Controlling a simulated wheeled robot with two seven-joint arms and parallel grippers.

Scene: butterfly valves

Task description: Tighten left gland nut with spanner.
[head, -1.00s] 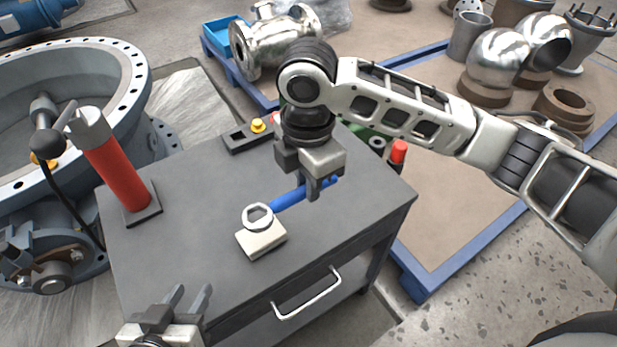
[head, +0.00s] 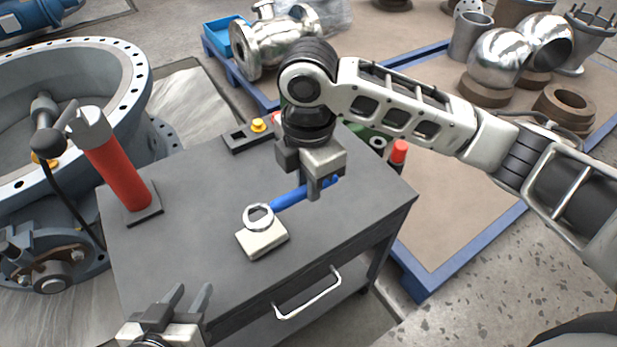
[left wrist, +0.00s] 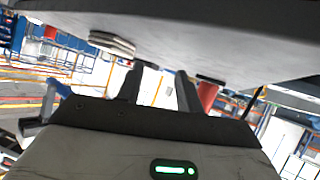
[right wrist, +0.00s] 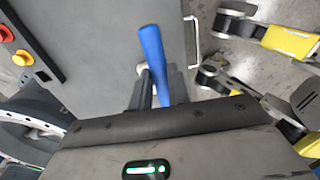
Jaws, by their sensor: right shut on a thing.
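The spanner has a blue handle (head: 288,199) and a pale ring head (head: 258,216). The ring shows over a pale block (head: 262,238) on the grey cart; I cannot tell if they touch. My right gripper (head: 318,190) is shut on the far part of the handle. The handle (right wrist: 152,45) also shows between the fingers in the right wrist view. My left gripper (head: 190,297) is open and empty near the cart's front left corner. Its spread fingers (left wrist: 158,85) show in the left wrist view. I cannot pick out the left gland nut.
The grey cart (head: 190,235) carries a red cylinder (head: 118,175) at left and a dark box with a yellow button (head: 258,125) at the back. A large flanged valve body (head: 75,85) stands left of the cart. The cart top's middle is mostly clear.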

